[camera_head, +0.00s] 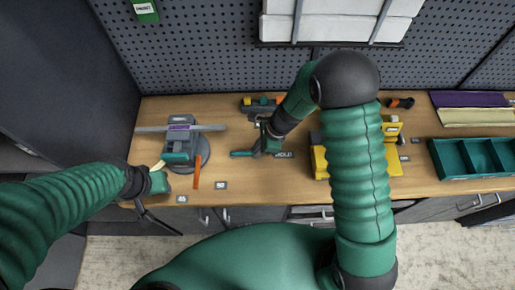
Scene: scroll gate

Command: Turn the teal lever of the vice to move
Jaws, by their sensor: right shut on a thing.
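A teal lever (241,153) lies level on the bench near the middle, pointing left, beside a small plate that seems to read HOLD (284,154). My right gripper (265,143) reaches down at the lever's right end and is shut there; its fingers and the grip itself are mostly hidden by my wrist. A grey vice-like fixture (180,143) on a round base stands to the left, with a long grey bar, a purple label and an orange strip (197,173) at its right side. My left gripper (158,181) is at the fixture's lower left; its fingers are unclear.
A yellow fixture (320,163) stands right of centre, partly behind my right arm. A teal compartment tray (475,157) and a purple-and-yellow stack (470,107) are at the right. A pegboard (200,55) rises behind.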

